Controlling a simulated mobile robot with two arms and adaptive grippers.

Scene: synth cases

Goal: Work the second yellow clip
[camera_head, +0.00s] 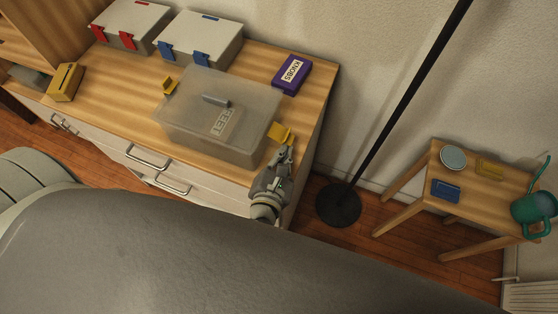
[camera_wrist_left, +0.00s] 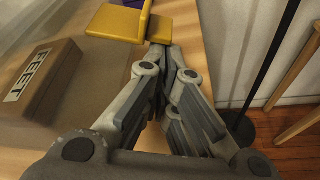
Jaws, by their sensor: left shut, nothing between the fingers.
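A translucent grey lidded box (camera_head: 190,128) with a handle on its lid sits on the wooden dresser top. One yellow clip (camera_head: 169,85) is at its left end and another yellow clip (camera_head: 282,132) at its right end. Both appear to stick outward from the box. My left gripper (camera_head: 288,151) is shut and empty, just in front of the right-end clip. In the left wrist view, this clip (camera_wrist_left: 115,23) lies just beyond my shut fingertips (camera_wrist_left: 162,46); I cannot tell whether they touch. My right gripper is out of view.
On the dresser stand a white box with red clips (camera_head: 133,20), one with blue clips (camera_head: 205,36), a purple box (camera_head: 291,74) and a yellow box (camera_head: 65,82). A black pole (camera_head: 408,93) rises right of the dresser. A small table (camera_head: 470,185) stands further right.

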